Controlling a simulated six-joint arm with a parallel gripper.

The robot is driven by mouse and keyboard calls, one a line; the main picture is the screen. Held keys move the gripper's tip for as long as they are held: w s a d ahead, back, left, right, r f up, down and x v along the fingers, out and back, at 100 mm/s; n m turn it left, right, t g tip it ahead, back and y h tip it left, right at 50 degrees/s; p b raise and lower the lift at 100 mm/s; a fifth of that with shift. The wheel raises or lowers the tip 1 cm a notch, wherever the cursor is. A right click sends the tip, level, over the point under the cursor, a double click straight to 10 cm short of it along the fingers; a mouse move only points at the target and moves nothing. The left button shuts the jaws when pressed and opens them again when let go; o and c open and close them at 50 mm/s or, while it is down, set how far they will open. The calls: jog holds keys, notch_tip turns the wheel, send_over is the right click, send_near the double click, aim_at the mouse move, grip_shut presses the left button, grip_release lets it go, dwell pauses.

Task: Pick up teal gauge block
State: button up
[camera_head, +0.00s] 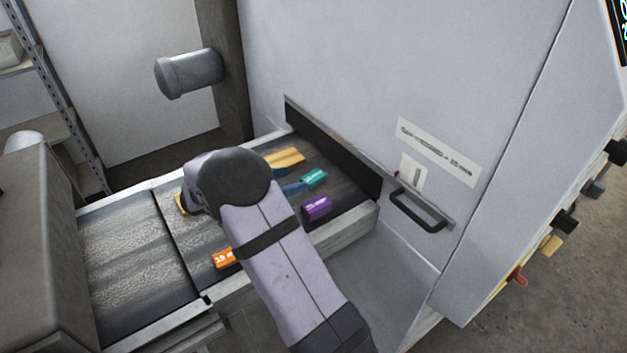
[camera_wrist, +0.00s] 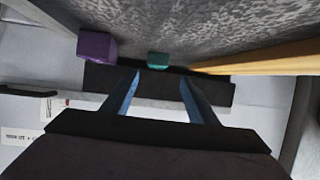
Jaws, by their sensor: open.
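The teal gauge block (camera_head: 315,177) lies on the dark conveyor belt, near the dark slot in the machine's wall. In the wrist view the teal block (camera_wrist: 158,59) shows small, ahead of and between my blue fingertips. My gripper (camera_wrist: 160,78) is open, its two fingers apart with nothing between them. In the head view my gripper (camera_head: 295,188) shows only as blue finger parts just left of the teal block; my arm hides the rest. I cannot tell whether a finger touches the block.
A purple block (camera_head: 317,207) lies just in front of the teal one and also shows in the wrist view (camera_wrist: 96,46). A yellow piece (camera_head: 285,158) lies behind. An orange block (camera_head: 222,258) sits near the belt's front edge. A handle (camera_head: 420,210) juts from the machine wall.

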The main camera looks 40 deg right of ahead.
aim_at(314, 175)
jog(key=shift+x, duration=1.1)
jog(key=shift+s+d+p, duration=0.1)
jog(key=shift+d+p, duration=0.3)
jog(key=shift+p, duration=0.05)
jog(key=p+x, duration=0.1)
jog(key=x, duration=0.2)
jog(key=shift+s, duration=0.15)
jog(key=shift+d+f, duration=0.35)
jog(key=shift+d, duration=0.3)
jog(key=c, duration=1.3)
jog(key=shift+o, duration=0.2)
jog(key=shift+r, duration=0.1)
